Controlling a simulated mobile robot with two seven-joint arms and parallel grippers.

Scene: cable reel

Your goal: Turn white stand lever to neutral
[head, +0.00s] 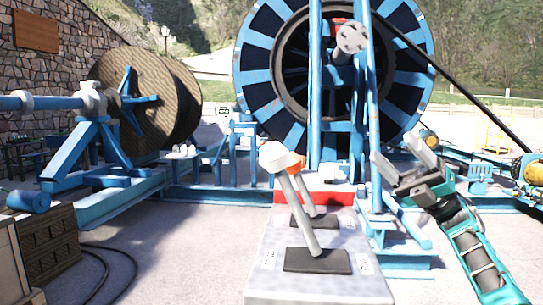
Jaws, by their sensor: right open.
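A grey stand (263,275) in the lower middle carries two levers through dark slotted plates. The nearer lever has a white knob (272,157) and a pale shaft that leans up and to the left. Just behind it is a lever with an orange knob (297,164), partly hidden by the white one. My right gripper (398,155) is to the right of both knobs, with its two pale fingers spread. It is open, empty and apart from the levers. My left gripper is not in view.
A large blue cable reel (256,75) in a blue frame stands behind the levers. A brown drum (130,105) is at the left. Wooden crates (48,243) and a black cable lie at the lower left. Open ground lies left of the stand.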

